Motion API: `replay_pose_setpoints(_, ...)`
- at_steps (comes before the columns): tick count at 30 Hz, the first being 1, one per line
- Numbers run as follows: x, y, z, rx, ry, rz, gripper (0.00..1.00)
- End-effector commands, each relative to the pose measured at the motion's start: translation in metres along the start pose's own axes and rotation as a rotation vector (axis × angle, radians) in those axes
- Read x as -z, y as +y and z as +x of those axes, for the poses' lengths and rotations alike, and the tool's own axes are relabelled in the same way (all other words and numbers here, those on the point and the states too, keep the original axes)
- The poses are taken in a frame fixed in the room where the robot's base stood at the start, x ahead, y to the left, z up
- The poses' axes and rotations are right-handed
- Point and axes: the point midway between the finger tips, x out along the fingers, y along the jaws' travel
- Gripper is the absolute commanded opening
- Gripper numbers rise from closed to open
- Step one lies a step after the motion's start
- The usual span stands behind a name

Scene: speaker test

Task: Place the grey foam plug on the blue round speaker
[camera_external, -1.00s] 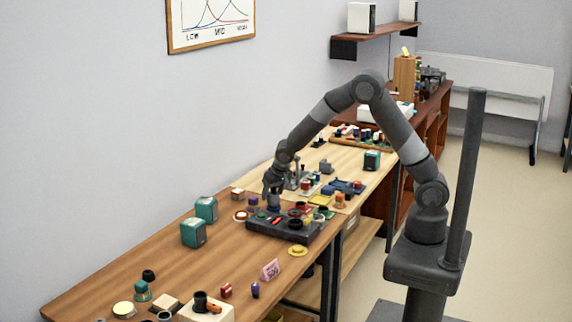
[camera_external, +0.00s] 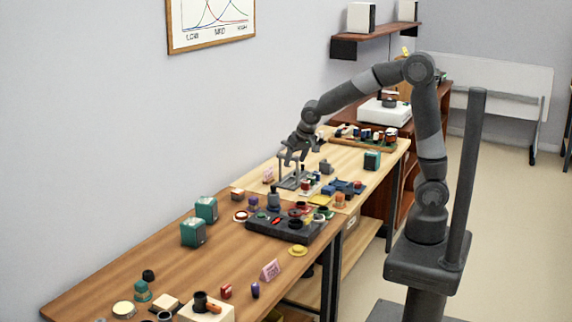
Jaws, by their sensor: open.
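A dark blue-grey plug-shaped piece (camera_external: 273,200) stands upright at the back left of the black tray (camera_external: 262,231); it looks like the grey foam plug. What lies under it is too small to make out, so I cannot tell whether the blue round speaker is there. My gripper (camera_external: 291,160) is open and empty, above the lighter part of the bench, beside a small grey frame stand (camera_external: 290,181). It is apart from the plug-shaped piece, behind it and to the right.
Several small coloured parts lie in and around the black tray. Two teal boxes (camera_external: 193,233) (camera_external: 206,209) stand to its left. A blue item (camera_external: 345,187) and another teal box (camera_external: 372,160) are at right. Bare wood lies at the front left of the bench.

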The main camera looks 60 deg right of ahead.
Motion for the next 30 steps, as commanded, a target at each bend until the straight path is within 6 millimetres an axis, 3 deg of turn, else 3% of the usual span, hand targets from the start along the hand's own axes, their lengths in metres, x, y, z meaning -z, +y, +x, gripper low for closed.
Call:
replay_pose_setpoints(1,-0.006,0.011,-0.019,0.016,0.007,-0.006,0.64)
replay_pose_setpoints(6,-0.037,0.042,-0.07,0.052,0.013,-0.06,0.64)
replay_pose_setpoints(15,-0.107,0.088,-0.137,0.102,0.049,-0.177,0.64)
replay_pose_setpoints(24,-0.174,0.117,-0.168,0.119,0.092,-0.288,0.64)
replay_pose_setpoints(30,-0.19,0.122,-0.171,0.119,0.099,-0.318,0.64)
